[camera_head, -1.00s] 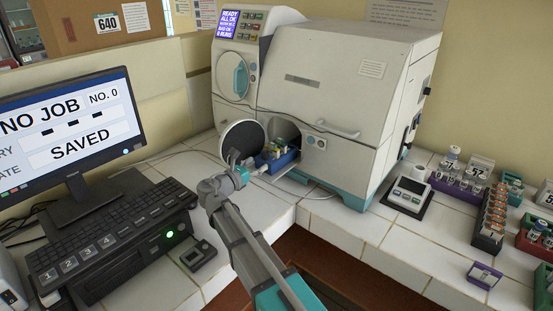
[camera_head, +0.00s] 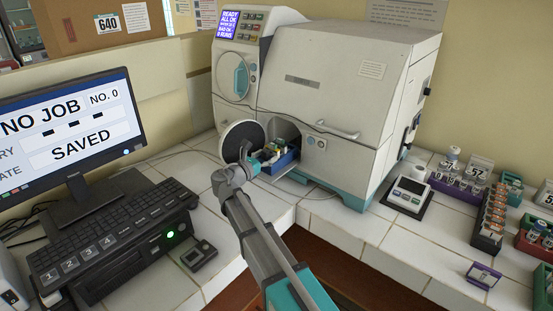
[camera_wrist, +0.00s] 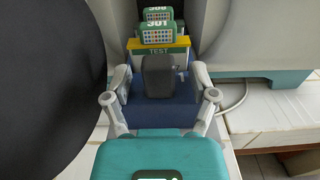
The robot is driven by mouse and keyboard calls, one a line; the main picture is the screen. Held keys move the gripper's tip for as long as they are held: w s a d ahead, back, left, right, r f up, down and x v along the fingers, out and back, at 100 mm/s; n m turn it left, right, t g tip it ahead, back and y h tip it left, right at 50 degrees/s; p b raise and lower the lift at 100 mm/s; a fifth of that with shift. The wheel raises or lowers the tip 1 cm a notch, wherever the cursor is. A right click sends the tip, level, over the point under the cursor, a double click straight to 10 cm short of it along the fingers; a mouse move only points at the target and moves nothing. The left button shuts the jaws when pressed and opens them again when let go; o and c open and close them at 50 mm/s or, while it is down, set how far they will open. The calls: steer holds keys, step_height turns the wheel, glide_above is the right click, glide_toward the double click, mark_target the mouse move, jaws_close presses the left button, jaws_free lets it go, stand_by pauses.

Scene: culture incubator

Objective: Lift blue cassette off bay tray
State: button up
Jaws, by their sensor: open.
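The blue cassette (camera_head: 285,161) sits on the bay tray (camera_head: 274,174) at the incubator's open round port. In the wrist view the cassette (camera_wrist: 158,112) shows a dark grey upright grip (camera_wrist: 158,76) at its near side. Behind the grip are a yellow and green TEST label and green-capped pieces, one marked 301. My gripper (camera_wrist: 160,84) is open, its two fingers apart on either side of the grip. Whether the fingers touch the cassette I cannot tell. In the head view my gripper (camera_head: 250,158) is beside the cassette's left end, partly hidden by my wrist.
The round dark door (camera_head: 241,137) stands open just left of the port and fills the wrist view's left side. The incubator body (camera_head: 345,95) rises around and behind the port. A small scale (camera_head: 408,194) and racks (camera_head: 488,220) stand right. The counter's front edge lies below the tray.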

steer(key=shift+w+d, duration=0.1)
steer(key=shift+w, duration=0.05)
stand_by(0.4)
jaws_close()
